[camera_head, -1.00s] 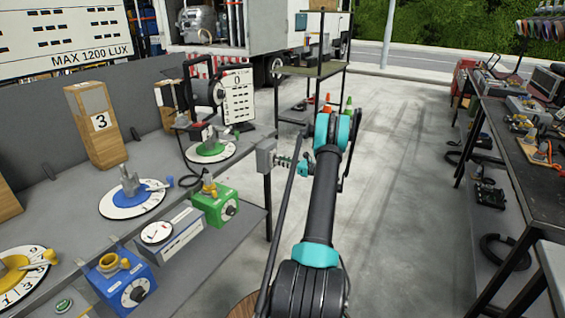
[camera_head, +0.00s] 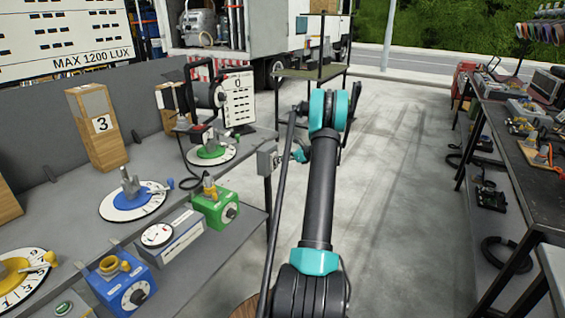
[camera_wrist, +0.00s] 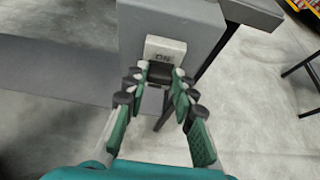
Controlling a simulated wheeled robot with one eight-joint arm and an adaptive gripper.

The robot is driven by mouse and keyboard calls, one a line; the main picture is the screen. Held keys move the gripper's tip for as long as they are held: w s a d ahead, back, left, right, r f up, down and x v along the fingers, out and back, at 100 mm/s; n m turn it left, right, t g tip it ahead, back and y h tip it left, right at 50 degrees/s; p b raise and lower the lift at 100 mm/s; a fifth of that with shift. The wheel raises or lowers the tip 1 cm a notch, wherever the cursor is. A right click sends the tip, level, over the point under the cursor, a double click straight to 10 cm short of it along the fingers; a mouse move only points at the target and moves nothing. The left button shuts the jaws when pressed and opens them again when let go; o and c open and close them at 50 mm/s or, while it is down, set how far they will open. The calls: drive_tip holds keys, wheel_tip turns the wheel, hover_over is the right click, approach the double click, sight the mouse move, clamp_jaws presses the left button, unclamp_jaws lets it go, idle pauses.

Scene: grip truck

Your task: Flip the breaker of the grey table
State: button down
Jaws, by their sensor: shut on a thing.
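The breaker is a grey box (camera_head: 267,158) fixed at the right end of the grey table (camera_head: 75,207). In the wrist view the same box (camera_wrist: 190,25) fills the top middle, with a pale plate (camera_wrist: 165,48) marked ON on its face. A dark switch lever (camera_wrist: 158,72) shows just below the plate. My gripper (camera_wrist: 160,78) has its two green-padded fingers on either side of this lever, closed on it at the tips. Their exact contact is partly hidden. In the head view my gripper (camera_head: 298,154) is beside the box, its fingers mostly hidden.
The table carries a blue dial (camera_head: 133,201), a green dial (camera_head: 211,152), a green box (camera_head: 215,208) and a blue box (camera_head: 120,285). A dark workbench (camera_head: 520,170) stands on the right. The concrete floor between is clear. A shelf rack (camera_head: 308,73) stands behind.

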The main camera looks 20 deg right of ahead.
idle(0.3)
drive_tip(key=c, duration=1.2)
unclamp_jaws()
drive_tip(key=shift+r, duration=0.1)
drive_tip(key=v, duration=1.2)
drive_tip(key=shift+w+a+r, duration=0.1)
